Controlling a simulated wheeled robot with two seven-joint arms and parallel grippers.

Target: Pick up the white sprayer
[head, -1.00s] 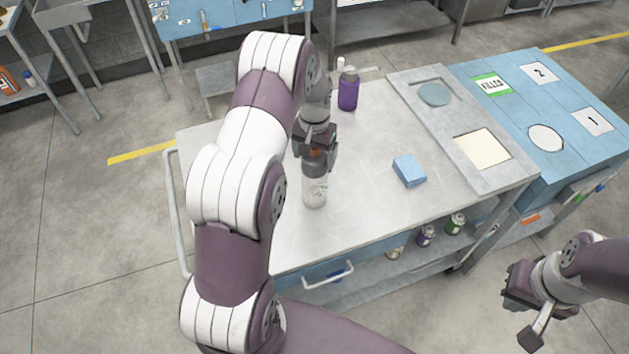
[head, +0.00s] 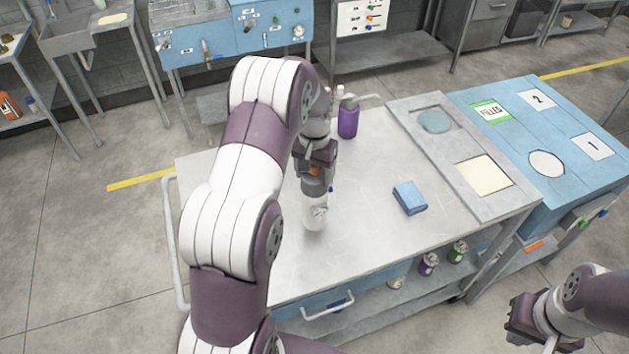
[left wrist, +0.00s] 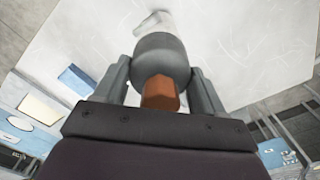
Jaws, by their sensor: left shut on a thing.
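The white sprayer (head: 314,212) has a pale body and a dark grey top with an orange part. My left gripper (head: 316,172) is shut on its top from above and holds it upright at the table's left half. In the left wrist view the grey top (left wrist: 160,58) sits between the two fingers, with the orange part (left wrist: 158,92) near the palm and the pale body (left wrist: 155,22) beyond. I cannot tell whether its base touches the table. My right gripper (head: 524,322) is open and empty at the lower right, off the table.
The metal table (head: 370,240) has a purple sprayer (head: 348,118) at the back and a blue sponge (head: 409,198) to the right. A grey panel with recesses (head: 458,148) and a blue cabinet (head: 560,130) adjoin on the right. Small cans (head: 428,264) stand on the lower shelf.

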